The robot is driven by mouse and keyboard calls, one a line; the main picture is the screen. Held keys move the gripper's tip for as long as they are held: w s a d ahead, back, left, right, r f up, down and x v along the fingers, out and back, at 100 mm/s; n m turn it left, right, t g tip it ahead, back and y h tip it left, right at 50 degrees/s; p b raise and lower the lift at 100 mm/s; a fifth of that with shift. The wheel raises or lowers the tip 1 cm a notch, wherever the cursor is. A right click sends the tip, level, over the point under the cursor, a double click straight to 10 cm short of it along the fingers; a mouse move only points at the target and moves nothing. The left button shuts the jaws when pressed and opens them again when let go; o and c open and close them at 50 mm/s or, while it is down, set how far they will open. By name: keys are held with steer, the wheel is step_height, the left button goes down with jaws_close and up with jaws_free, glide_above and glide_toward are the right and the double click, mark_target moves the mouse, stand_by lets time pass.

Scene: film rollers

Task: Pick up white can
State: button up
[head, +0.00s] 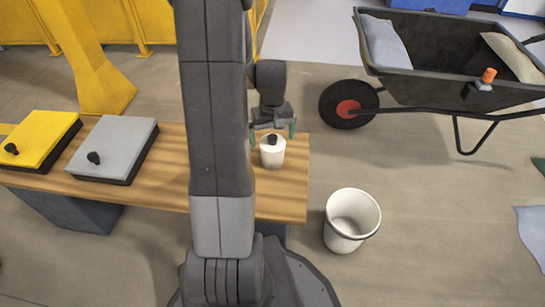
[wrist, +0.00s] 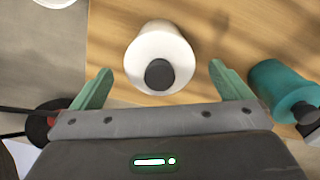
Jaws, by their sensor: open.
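The white can (head: 272,154) has a dark knob on top and stands upright near the right end of the wooden bench (head: 290,203). In the wrist view the white can (wrist: 150,50) lies ahead of and between the fingers, its dark knob toward the gripper. My gripper (head: 272,132) is open, its two green fingers at either side of the can's top in the head view. In the wrist view the fingers of my gripper (wrist: 157,88) are spread wide with nothing held.
A teal can (wrist: 280,88) stands right of the fingers in the wrist view. A yellow box (head: 38,138) and a grey box (head: 112,147) lie on the bench's left part. A white bucket (head: 351,220) and a wheelbarrow (head: 430,85) stand on the floor to the right.

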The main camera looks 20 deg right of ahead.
mark_target(273, 146)
step_height(273, 146, down, 5)
steer(key=b, duration=0.2)
steer(key=shift+f+b, duration=0.1)
steer(key=shift+b, duration=0.2)
steer(key=c, duration=1.3)
